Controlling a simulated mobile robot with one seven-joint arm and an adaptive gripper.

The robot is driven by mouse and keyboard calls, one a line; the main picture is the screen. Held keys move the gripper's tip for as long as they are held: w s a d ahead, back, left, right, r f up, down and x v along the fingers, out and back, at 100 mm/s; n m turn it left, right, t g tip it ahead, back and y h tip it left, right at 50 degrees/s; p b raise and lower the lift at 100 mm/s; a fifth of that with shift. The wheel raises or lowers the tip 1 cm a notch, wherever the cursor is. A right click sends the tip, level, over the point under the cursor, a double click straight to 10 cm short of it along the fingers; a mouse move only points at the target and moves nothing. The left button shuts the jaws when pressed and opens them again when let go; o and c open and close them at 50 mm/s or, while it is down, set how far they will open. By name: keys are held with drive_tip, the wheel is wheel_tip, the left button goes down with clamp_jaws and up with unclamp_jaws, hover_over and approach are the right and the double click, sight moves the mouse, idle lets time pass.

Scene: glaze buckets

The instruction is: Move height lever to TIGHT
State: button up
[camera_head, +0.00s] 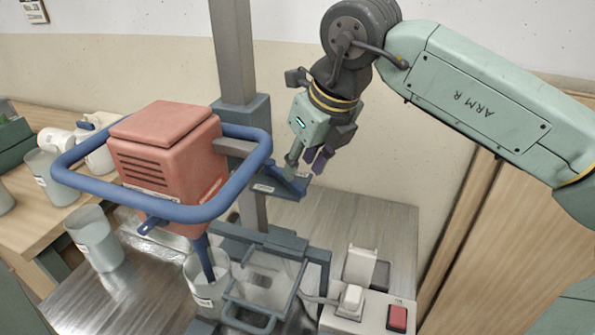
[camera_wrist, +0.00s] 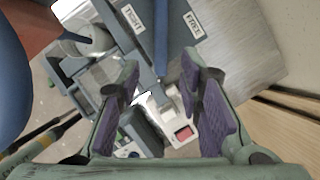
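The height lever shows in the wrist view as a narrow blue bar (camera_wrist: 160,42) between a TIGHT label (camera_wrist: 132,17) on the left and a FREE label (camera_wrist: 193,25) on the right. Its near end lies between my fingertips in the picture; I cannot tell whether they touch it. My gripper (camera_wrist: 160,70) is open, with purple pads and nothing clamped. In the head view my gripper (camera_head: 307,163) points down beside the column, just above a blue bracket (camera_head: 283,185) that carries a small label. The lever is hard to make out there.
The red mixer head (camera_head: 165,160) with its blue ring handle (camera_head: 262,165) is left of my gripper, close by. The grey column (camera_head: 233,50) stands behind. Below are a bucket (camera_head: 207,290), a blue-grey frame (camera_head: 265,240) and a switch box with a red button (camera_head: 397,318).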

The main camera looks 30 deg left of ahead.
sight(295, 183)
drive_tip(key=x, duration=0.5)
drive_tip(key=shift+p, duration=0.4)
clamp_jaws()
idle(0.4)
